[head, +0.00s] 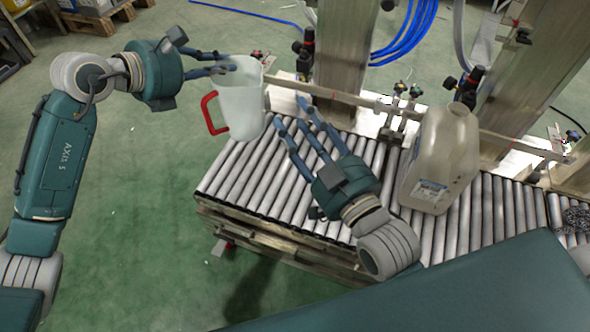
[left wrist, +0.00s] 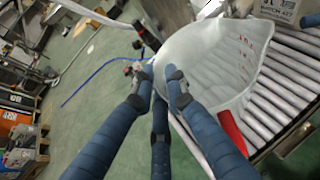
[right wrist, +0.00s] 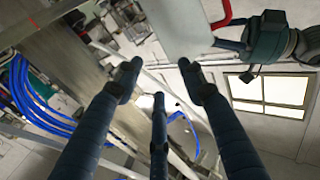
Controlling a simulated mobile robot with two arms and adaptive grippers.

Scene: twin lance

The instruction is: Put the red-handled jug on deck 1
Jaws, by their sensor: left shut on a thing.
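The translucent white jug (head: 241,100) with a red handle (head: 209,114) is upright above the far left end of the roller conveyor (head: 228,187). My left gripper (head: 235,63) is shut on the jug's rim; the jug also shows in the left wrist view (left wrist: 220,62). My right gripper (head: 293,122) is beside the jug's lower right side, fingers apart with nothing between them. The right wrist view shows the jug's body (right wrist: 178,28) above its fingers. No marking tells which surface is deck 1.
A large whitish canister (head: 441,160) with a label stands on the rollers to the right of my right gripper. Metal posts (head: 341,58) and a rail with valves stand along the conveyor's back. Blue hoses (head: 408,35) hang behind. Rollers at the front left are clear.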

